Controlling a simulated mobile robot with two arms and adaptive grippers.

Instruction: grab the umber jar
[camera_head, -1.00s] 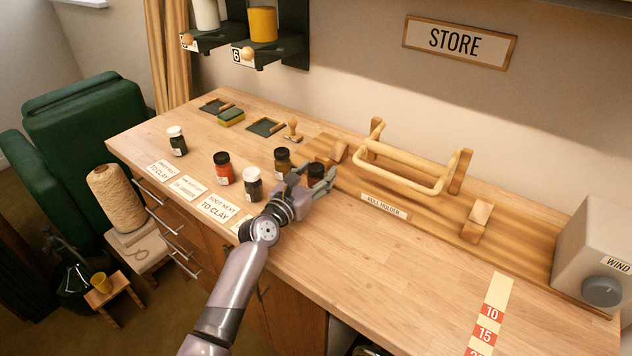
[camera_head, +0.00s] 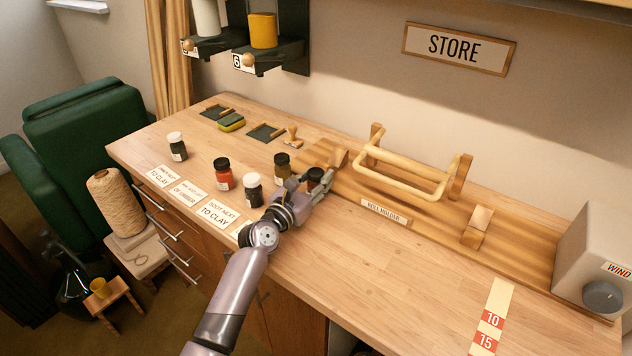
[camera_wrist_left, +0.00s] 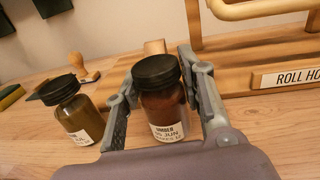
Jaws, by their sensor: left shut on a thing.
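The umber jar (camera_wrist_left: 164,108) has a black lid, dark red-brown contents and a white label reading UMBER in the left wrist view. It stands upright on the table between the two fingers of my left gripper (camera_wrist_left: 160,105). In the head view the umber jar (camera_head: 315,176) shows only its lid and upper part above my left gripper (camera_head: 304,187). My left gripper is shut on it, with a finger on each side. My right gripper is not in view.
An olive-brown jar (camera_head: 282,166) stands close left of the gripper. A black jar (camera_head: 253,191), a red jar (camera_head: 222,174) and a dark green jar (camera_head: 177,147) stand further left. The wooden roll holder (camera_head: 420,212) is just right. The front right tabletop (camera_head: 400,270) is clear.

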